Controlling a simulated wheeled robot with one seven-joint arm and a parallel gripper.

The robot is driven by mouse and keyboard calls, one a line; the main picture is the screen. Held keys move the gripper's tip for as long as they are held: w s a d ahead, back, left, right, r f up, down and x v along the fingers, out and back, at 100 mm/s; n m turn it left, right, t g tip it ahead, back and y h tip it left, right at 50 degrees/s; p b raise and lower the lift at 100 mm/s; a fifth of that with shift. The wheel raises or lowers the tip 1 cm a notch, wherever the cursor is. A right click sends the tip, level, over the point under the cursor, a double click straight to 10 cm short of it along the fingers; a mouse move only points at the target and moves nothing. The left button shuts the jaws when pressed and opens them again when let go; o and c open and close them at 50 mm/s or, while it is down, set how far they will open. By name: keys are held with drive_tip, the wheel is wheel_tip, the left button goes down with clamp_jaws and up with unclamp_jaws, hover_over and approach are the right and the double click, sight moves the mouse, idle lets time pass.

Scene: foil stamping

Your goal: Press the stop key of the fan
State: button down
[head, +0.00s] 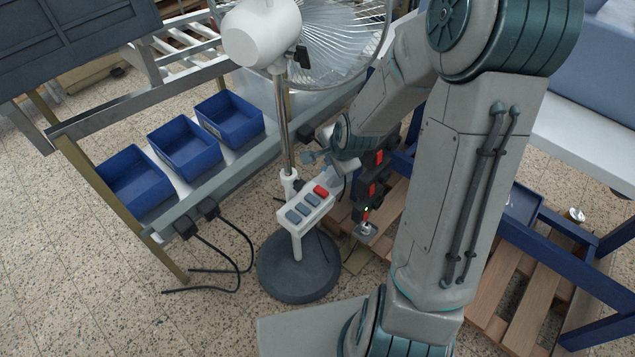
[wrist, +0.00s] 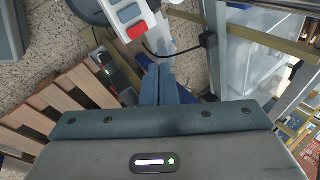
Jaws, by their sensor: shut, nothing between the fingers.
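The fan (head: 262,32) stands on a round dark base (head: 298,268), and its white key panel (head: 304,222) sits low on the pole. The panel has a red key (head: 321,191) at one end and several blue-grey keys (head: 303,207) in a row. No labels are legible. In the wrist view the red key (wrist: 137,32) and a blue-grey key (wrist: 129,12) show above my gripper (wrist: 160,68). Its fingers are together and empty, pointing near the panel's red-key end. A gap shows between fingertips and red key. In the head view my gripper (head: 312,158) is small and partly hidden.
Blue bins (head: 228,120) stand on a metal bench left of the fan, with black cables (head: 225,262) on the floor. A dark device with red parts (head: 376,172) stands right of the panel, by wooden pallets (head: 525,300). Speckled floor is open at lower left.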

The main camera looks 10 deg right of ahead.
drive_tip(key=w+f+m+t+y+b, duration=0.1)
drive_tip(key=w+f+m+t+b, duration=0.1)
drive_tip(key=w+f+m, duration=0.4)
wheel_tip(320, 180, down, 4)
drive_tip(key=m+t, duration=0.1)
drive_tip(key=m, duration=0.2)
drive_tip(key=shift+r+y+b, duration=0.2)
drive_tip(key=shift+y+b, duration=0.1)
drive_tip(key=shift+b, duration=0.05)
drive_tip(key=shift+a+f, duration=0.1)
drive_tip(key=shift+f, duration=0.05)
drive_tip(key=b, duration=0.7)
approach(319, 187)
drive_tip(key=x, duration=0.5)
drive_tip(key=shift+w+a+r, duration=0.15)
drive_tip(key=shift+w+r, duration=0.2)
drive_tip(key=shift+w, duration=0.05)
drive_tip(key=shift+f, duration=0.1)
drive_tip(key=shift+f+b, duration=0.3)
drive_tip(key=shift+b, duration=0.15)
drive_tip(key=shift+f+b, duration=0.3)
drive_tip(key=shift+f, duration=0.1)
idle(0.8)
drive_tip(key=shift+r, duration=0.1)
